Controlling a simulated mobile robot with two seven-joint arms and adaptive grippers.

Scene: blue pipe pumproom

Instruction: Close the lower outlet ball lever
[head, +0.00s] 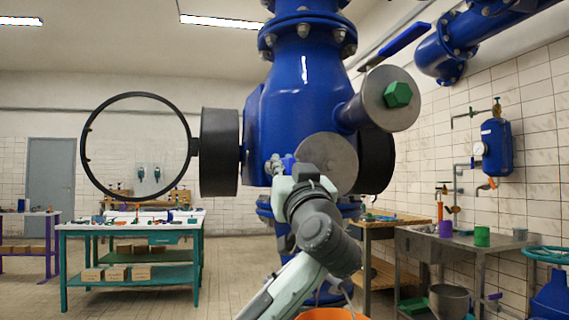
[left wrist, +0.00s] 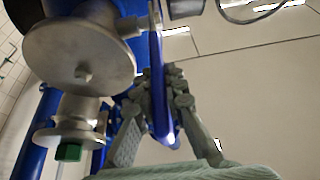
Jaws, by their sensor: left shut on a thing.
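A long flat blue lever (left wrist: 157,60) runs between the fingers of my left gripper (left wrist: 163,103) in the left wrist view. The fingers are shut on it from both sides, and its tip shows below them. In the head view my left gripper (head: 281,165) is in front of the large blue pipe body (head: 300,92), beside a round grey flange (head: 326,160). There the held lever is mostly hidden by the gripper and wrist, and its angle cannot be told. My right gripper is not in view.
Another blue lever (head: 397,44) slants up at the upper right. A green hex cap (head: 398,95) sticks out on the right. An orange bucket (head: 327,314) is below my arm. A green workbench (head: 130,226) stands behind.

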